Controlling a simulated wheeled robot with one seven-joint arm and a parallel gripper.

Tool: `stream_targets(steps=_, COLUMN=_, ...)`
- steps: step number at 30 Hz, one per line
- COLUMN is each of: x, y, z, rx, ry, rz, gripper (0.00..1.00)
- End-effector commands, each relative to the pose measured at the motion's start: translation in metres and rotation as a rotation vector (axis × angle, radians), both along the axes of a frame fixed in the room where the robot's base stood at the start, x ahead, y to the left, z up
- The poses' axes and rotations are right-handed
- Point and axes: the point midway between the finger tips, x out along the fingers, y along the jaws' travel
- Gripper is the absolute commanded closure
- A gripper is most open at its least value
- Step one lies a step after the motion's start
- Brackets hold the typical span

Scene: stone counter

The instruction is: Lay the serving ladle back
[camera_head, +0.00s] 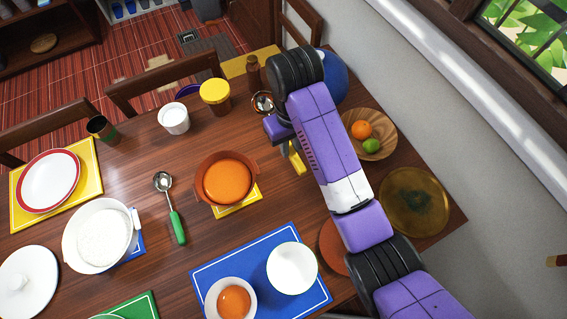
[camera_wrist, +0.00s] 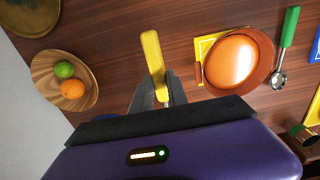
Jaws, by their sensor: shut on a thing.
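My gripper (camera_wrist: 158,92) is shut on a yellow handle (camera_wrist: 152,50), which points away from it over the bare wood. The yellow handle also shows in the head view (camera_head: 297,161), just below my wrist. A round metal bowl (camera_head: 262,102) shows on the other side of my wrist; it may be this tool's ladle end, but my wrist hides the link. A second ladle with a green handle (camera_head: 176,228) lies on the table, left of the orange-filled brown pot (camera_head: 226,182). It also shows at the right of the wrist view (camera_wrist: 289,27).
A wooden plate (camera_head: 374,148) with an orange and a lime is right of my arm. A blue mat (camera_head: 215,274) with two bowls is in front. A white cup (camera_head: 174,118) and a yellow-lidded jar (camera_head: 215,92) stand behind. Wood is clear around the green-handled ladle.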

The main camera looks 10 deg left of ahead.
Motion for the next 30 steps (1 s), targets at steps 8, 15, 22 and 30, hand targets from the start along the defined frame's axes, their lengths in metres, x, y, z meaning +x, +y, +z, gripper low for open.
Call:
stream_targets(steps=8, x=-0.001, y=0.0, z=-0.06, rx=-0.001, ry=0.002, rz=-0.001, gripper=1.0)
stream_targets(steps=15, x=-0.001, y=-0.001, z=-0.104, rx=-0.001, ry=0.004, rz=-0.001, gripper=1.0)
stream_targets(steps=22, x=0.0, y=0.0, z=-0.127, rx=0.0, ry=0.0, rz=-0.001, gripper=1.0)
stream_targets(steps=30, x=0.0, y=-0.001, z=-0.159, rx=-0.003, ry=0.002, rz=-0.001, gripper=1.0)
